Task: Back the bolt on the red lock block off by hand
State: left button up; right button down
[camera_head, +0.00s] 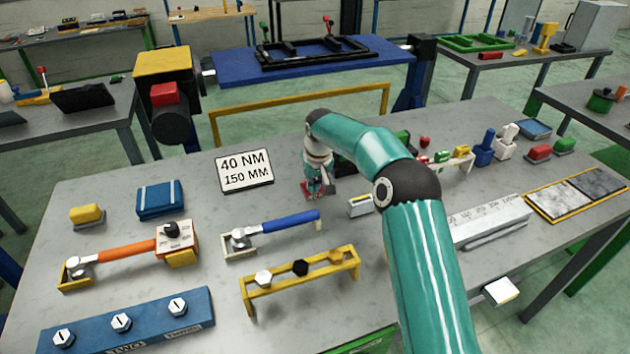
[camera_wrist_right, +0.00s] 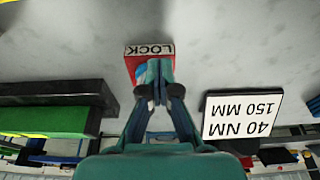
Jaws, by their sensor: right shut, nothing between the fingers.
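The red lock block (camera_head: 306,192) sits on the grey workbench, small and partly covered by my right gripper (camera_head: 318,190). In the right wrist view the block (camera_wrist_right: 134,68) shows its white LOCK label upside down. There my right gripper (camera_wrist_right: 154,78) has its fingers together directly over the block, holding nothing. The bolt is hidden behind the fingers, and I cannot tell whether they touch it or the block. My left gripper is not in view.
A 40 NM / 150 MM sign (camera_head: 244,171) stands left of the block. A blue-handled wrench (camera_head: 275,226), an orange-handled wrench (camera_head: 128,249) and a yellow bolt rack (camera_head: 300,285) lie nearer. A small white-grey box (camera_head: 360,206) is close on the right.

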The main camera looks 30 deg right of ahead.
jog(key=shift+d+r, duration=0.15)
jog(key=shift+d, duration=0.1)
jog(key=shift+s+d+p, duration=0.2)
jog(key=shift+d+p, duration=0.65)
jog(key=shift+d, duration=0.1)
jog(key=shift+s+f+b, duration=0.2)
jog(key=shift+s+b, duration=0.1)
jog(key=shift+b, duration=0.05)
notch_tip(320, 180, up, 6)
jog(key=p, duration=0.5)
dwell(0.4)
